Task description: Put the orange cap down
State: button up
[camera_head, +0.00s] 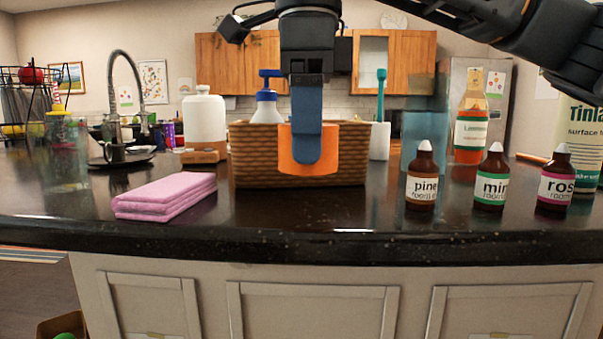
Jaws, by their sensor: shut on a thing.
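The orange cap (327,168) is held in the middle of the head view, above the front part of the dark countertop. My gripper (307,155) comes down from above and is shut on the cap. Its blue finger covers the middle of the cap, and the other finger is hidden behind. The cap and finger are in front of the woven basket (252,152) and overlap it in the picture. I cannot tell how far the cap is from the basket's front.
The counter (280,215) is bare along its front edge. Folded pink cloths (165,197) lie at left. Three small brown bottles, pine (421,180), mint (490,180) and rose (556,182), stand at right. The basket holds a blue-pump bottle (267,100).

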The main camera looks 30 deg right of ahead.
jog(key=shift+a+f, duration=0.35)
jog(key=shift+f+b, duration=0.3)
jog(key=shift+f, duration=1.55)
jog(key=shift+f, duration=0.15)
jog(key=o, duration=1)
notch_tip(320, 180, up, 12)
jog(key=shift+r+p, duration=0.2)
jog(key=shift+p, duration=0.65)
